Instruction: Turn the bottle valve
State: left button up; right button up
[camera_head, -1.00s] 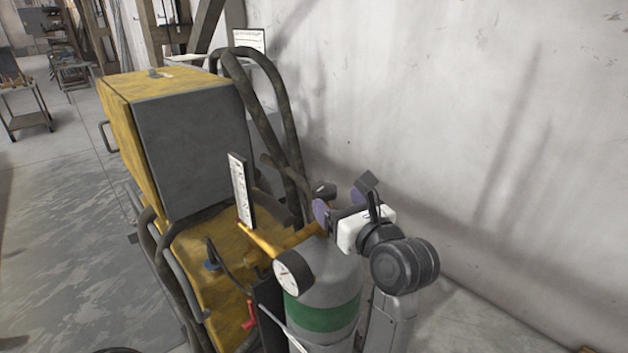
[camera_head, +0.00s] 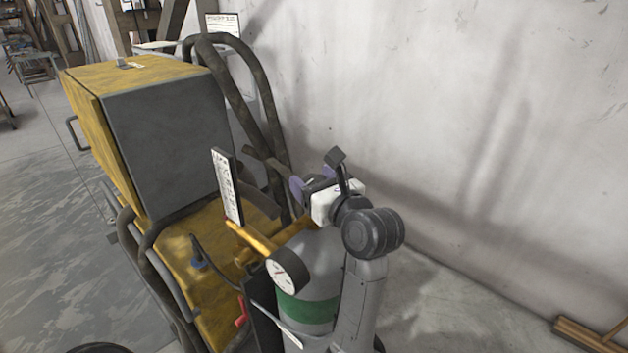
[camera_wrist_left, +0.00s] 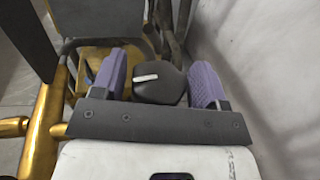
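The gas bottle (camera_head: 321,262) is grey with a green band and stands at the cart's front right in the head view. Its valve is a dark rounded knob (camera_wrist_left: 160,86) with a white mark, seen in the left wrist view. My left gripper (camera_head: 308,187) is above the bottle top, its purple-padded fingers apart. In the left wrist view the knob lies between the fingers of this gripper (camera_wrist_left: 157,78). A narrow gap shows on the left side; contact on the right cannot be told. In the head view the knob is mostly hidden by the gripper. My right gripper is not in view.
A round gauge (camera_head: 288,271) and a brass fitting (camera_head: 252,237) sit left of the bottle top. A yellow-and-grey machine (camera_head: 165,135) with dark hoses (camera_head: 262,100) stands behind. A pale wall (camera_head: 450,110) closes the right side. A wooden-headed broom (camera_head: 585,335) lies lower right.

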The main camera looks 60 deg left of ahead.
pick_arm(q)
jog(key=c, duration=0.6)
